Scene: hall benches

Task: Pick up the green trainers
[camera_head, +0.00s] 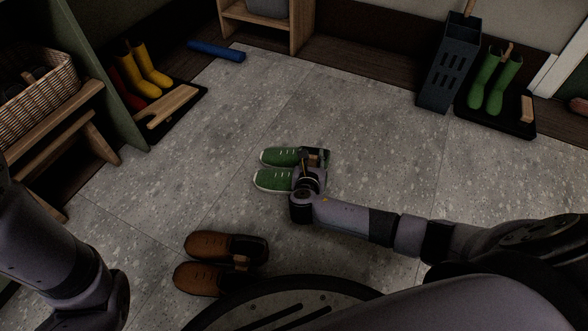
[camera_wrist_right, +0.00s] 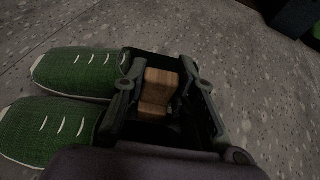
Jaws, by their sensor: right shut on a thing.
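The green trainers (camera_head: 277,178) are a pair side by side on the grey floor, toes to the left, with white soles and laces. In the right wrist view the green trainers (camera_wrist_right: 75,75) fill the left side. My right gripper (camera_head: 313,165) is at their heel end. In the wrist view my right gripper (camera_wrist_right: 160,95) is shut on a small wooden block (camera_wrist_right: 158,92) at the heels. The heels are partly hidden by the gripper. My left arm shows at the left edge, but its gripper is out of view.
Brown shoes (camera_head: 212,246) lie on the floor near my base. Yellow boots (camera_head: 150,66) stand on a tray at the back left, by a wooden bench (camera_head: 70,145). Green boots (camera_head: 494,82) and a dark stand (camera_head: 449,70) are at the back right. Open floor surrounds the trainers.

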